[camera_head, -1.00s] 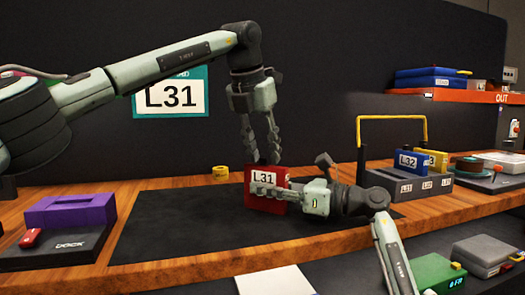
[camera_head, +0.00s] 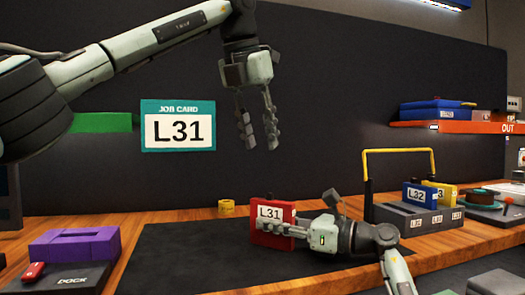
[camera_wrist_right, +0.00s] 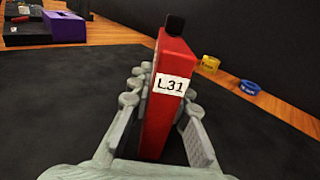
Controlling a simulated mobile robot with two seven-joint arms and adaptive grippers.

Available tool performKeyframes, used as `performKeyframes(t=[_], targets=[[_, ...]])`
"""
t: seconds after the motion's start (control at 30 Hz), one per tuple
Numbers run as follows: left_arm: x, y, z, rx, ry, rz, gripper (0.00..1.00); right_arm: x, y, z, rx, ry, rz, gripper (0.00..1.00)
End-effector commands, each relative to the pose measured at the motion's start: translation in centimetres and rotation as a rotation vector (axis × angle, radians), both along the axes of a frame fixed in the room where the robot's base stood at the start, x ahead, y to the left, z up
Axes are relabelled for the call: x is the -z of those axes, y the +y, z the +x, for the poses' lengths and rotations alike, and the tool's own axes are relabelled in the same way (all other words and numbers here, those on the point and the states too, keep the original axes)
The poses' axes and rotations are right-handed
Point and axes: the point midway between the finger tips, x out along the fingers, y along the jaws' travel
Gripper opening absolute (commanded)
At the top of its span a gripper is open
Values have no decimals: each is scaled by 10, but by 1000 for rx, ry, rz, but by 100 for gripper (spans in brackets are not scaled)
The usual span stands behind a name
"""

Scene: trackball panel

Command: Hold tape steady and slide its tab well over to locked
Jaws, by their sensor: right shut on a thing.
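The red tape (camera_head: 271,212) labelled L31 stands upright above the dark mat in the head view. My right gripper (camera_head: 270,231) is shut on it from the right, its fingers across the lower part of the label side. In the right wrist view the tape (camera_wrist_right: 166,100) sits between both fingers, with a small black piece (camera_wrist_right: 176,22) at its far upper end. That piece may be the tab; whether it is at locked I cannot tell. My left gripper (camera_head: 259,142) is open and empty, above the tape and clear of it.
A yellow roll (camera_head: 226,208) lies behind the mat (camera_head: 190,255), and a blue roll (camera_wrist_right: 249,87) shows in the wrist view. A purple dock (camera_head: 75,244) stands left. A grey rack (camera_head: 405,217) with a yellow handle stands right. The L31 job card (camera_head: 178,126) hangs behind.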

Motion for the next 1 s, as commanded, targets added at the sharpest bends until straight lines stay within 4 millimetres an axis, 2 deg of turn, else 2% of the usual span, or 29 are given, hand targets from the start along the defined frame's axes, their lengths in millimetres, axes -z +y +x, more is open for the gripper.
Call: performKeyframes(t=[0.47,0.5,0.7,1.0], targets=[[-1,0,-1,0,0,0,33,1,1,0,-1,2,-1,0],[-1,0,-1,0,0,0,33,1,1,0,-1,2,-1,19],[-1,1,0,0,0,0,33,1,0,0,-1,1,0,42],[-1,1,0,-1,0,0,33,0,-1,-1,0,0,0,42]])
